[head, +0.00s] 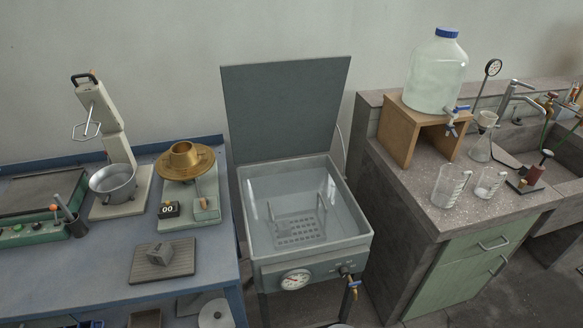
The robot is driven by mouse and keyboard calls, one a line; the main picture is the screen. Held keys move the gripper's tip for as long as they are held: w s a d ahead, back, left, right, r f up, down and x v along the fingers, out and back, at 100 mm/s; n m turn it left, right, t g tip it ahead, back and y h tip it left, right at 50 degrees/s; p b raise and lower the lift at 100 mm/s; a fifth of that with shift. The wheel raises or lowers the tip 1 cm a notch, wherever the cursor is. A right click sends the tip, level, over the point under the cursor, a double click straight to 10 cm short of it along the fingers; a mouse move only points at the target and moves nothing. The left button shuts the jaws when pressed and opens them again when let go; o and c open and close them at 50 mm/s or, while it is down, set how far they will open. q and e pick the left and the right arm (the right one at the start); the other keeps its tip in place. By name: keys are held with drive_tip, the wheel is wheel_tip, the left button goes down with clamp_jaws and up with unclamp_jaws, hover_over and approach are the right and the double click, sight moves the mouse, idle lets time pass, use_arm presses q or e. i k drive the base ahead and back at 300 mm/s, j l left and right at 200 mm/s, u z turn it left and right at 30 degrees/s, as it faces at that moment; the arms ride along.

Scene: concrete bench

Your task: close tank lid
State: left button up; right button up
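The tank (258,246) stands in the middle of the head view, between a blue table and a concrete bench. It is a grey box with a dial and a brass tap on its front. Its lid (284,110) is a flat dark grey panel standing open, nearly upright at the tank's back edge against the wall. Inside the tank are clear liquid and a perforated rack (297,228). Neither of my grippers shows in this view.
The blue table (95,290) on the left holds a mixer with a metal bowl (113,184) and a brass device (184,159). The concrete bench (490,214) on the right holds a large bottle (436,75) on a wooden stand and glass beakers (450,185). The space above the tank is clear.

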sight(276, 109)
drive_tip(key=j+z, duration=0.4)
drive_tip(key=i+j+z, duration=0.1)
drive_tip(key=z, duration=0.3)
drive_tip(key=j+z, duration=0.4)
drive_tip(key=k+l, duration=0.05)
